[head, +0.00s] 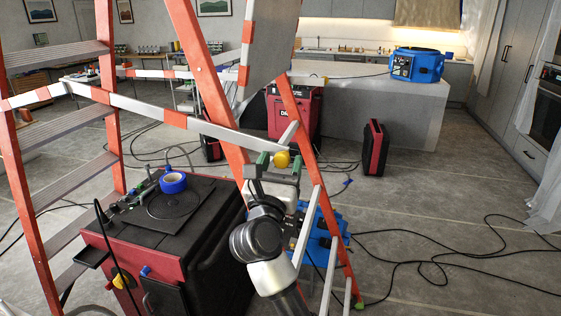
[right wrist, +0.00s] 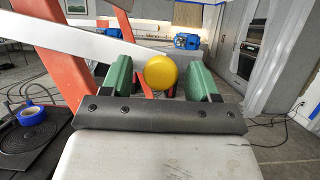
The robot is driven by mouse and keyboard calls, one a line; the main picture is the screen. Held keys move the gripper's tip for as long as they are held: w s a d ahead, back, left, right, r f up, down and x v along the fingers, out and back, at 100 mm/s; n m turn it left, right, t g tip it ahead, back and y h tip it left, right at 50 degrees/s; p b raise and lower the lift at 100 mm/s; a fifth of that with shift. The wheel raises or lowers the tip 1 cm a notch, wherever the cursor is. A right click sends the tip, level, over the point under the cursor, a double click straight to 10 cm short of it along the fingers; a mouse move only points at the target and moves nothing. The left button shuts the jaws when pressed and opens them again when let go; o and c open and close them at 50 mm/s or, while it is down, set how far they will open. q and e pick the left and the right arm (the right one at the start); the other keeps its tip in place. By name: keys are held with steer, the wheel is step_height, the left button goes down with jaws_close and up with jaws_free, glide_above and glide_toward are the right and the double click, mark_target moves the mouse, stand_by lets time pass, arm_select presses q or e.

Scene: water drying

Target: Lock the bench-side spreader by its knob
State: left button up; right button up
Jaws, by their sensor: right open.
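An orange stepladder (head: 205,65) stands open in front of me. A pale spreader bar (head: 215,130) slopes down to the right and ends near a yellow round knob (head: 282,159). In the right wrist view the spreader bar (right wrist: 70,43) comes in from the left and the knob (right wrist: 160,72) faces me. My right gripper (head: 279,163) is open, with its green fingers (right wrist: 160,80) on either side of the knob. Gaps show on both sides, so it is not clamped. Whether the knob is fully between the fingertips is hard to tell. My left gripper is not in view.
A red and black machine (head: 160,235) with blue tape (head: 173,182) on top stands at the lower left. A blue unit (head: 318,235) sits behind my right arm. Black cables (head: 440,260) cross the floor at right. A grey island (head: 400,115) stands behind.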

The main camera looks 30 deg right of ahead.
jaws_close()
steer(key=r+n+p, duration=0.1)
steer(key=p, duration=0.1)
steer(key=r+n+t+y+p, duration=0.1)
steer(key=r+p, duration=0.1)
steer(key=p, duration=0.1)
steer(key=shift+s+d+r+n+p, duration=0.15)
steer(key=shift+s+r+n+p, duration=0.05)
steer(key=shift+n+p, duration=0.2)
steer(key=shift+r+n+t+y+p, duration=0.2)
steer(key=shift+n+t+y+p, duration=0.1)
steer(key=shift+n+t+p, duration=0.15)
jaws_free()
